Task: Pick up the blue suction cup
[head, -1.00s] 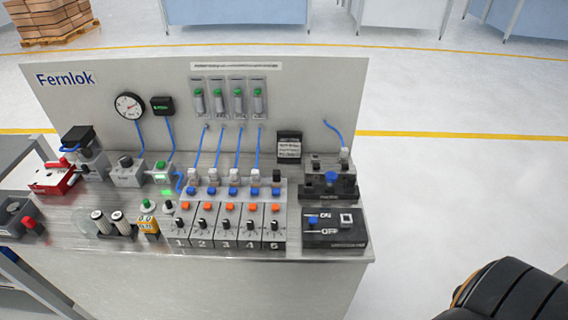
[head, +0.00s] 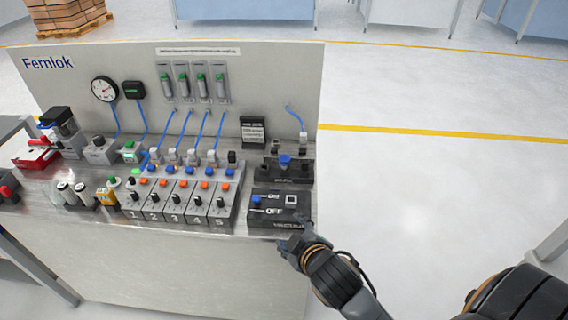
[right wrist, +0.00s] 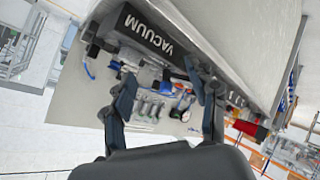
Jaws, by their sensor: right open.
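The blue suction cup (head: 285,159) stands on top of a black block at the right end of the bench. My right gripper (head: 291,238) is open and empty at the bench's front right edge. It is in front of the black ON/OFF box and apart from the suction cup. In the right wrist view my open fingers (right wrist: 160,72) frame the bench devices, with nothing between them. I cannot make out the suction cup for sure in that view. My left gripper is not in view.
The black ON/OFF box (head: 279,208), labelled VACUUM on its front in the wrist view (right wrist: 150,32), lies between my right gripper and the suction cup's block. Numbered valve modules (head: 178,200) stand to its left. A back panel (head: 280,80) rises behind. The floor on the right is clear.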

